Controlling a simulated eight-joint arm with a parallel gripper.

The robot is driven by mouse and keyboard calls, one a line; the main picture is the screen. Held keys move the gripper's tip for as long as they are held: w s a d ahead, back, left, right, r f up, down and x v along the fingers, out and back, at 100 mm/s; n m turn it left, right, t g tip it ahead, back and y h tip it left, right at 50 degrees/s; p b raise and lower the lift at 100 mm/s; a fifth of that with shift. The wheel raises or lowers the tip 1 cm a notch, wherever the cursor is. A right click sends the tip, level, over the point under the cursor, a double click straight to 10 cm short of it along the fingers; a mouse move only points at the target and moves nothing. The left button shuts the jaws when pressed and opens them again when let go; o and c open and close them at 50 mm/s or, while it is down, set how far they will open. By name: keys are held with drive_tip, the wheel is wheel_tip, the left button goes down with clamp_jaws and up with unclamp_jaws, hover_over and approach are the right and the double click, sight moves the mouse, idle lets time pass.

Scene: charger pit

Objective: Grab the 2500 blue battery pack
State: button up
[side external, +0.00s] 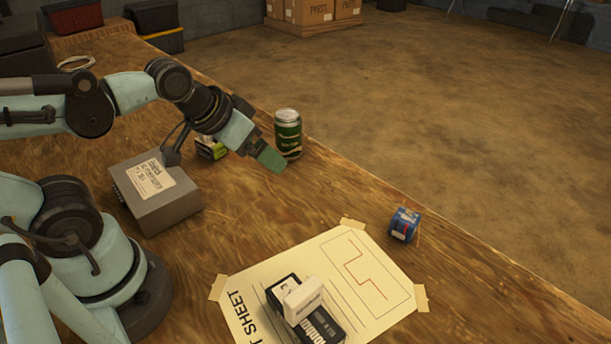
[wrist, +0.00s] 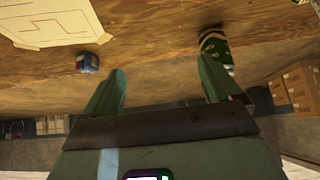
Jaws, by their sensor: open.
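The blue battery pack (side external: 404,225) is a small blue block with red and white marks. It sits on the wooden table near the far edge, right of the taped paper sheet. In the wrist view the blue pack (wrist: 87,63) shows at the upper left, beyond the left finger. My gripper (side external: 271,160) is above the table beside the green can, well left of the pack in the side view. In the wrist view my gripper (wrist: 162,88) has its two green fingers spread wide with nothing between them. Any number on the pack is too small to read.
A green can (side external: 288,134) stands close by my gripper, also near the right finger (wrist: 215,50). A grey box (side external: 155,190) and a small green-black pack (side external: 211,149) are nearby. A taped sheet (side external: 365,300) carries a black charger (side external: 322,328) and white block (side external: 303,298).

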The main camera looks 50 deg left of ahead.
drive_tip(key=shift+c, duration=1)
drive_tip(key=shift+w, duration=0.1)
drive_tip(key=m+g+h, duration=0.5)
drive_tip(key=m+h, duration=0.7)
drive_tip(key=m, duration=0.4)
approach(406, 216)
drive_tip(key=x, duration=1)
drive_tip(key=shift+d+f, duration=0.1)
drive_tip(key=c, duration=1.2)
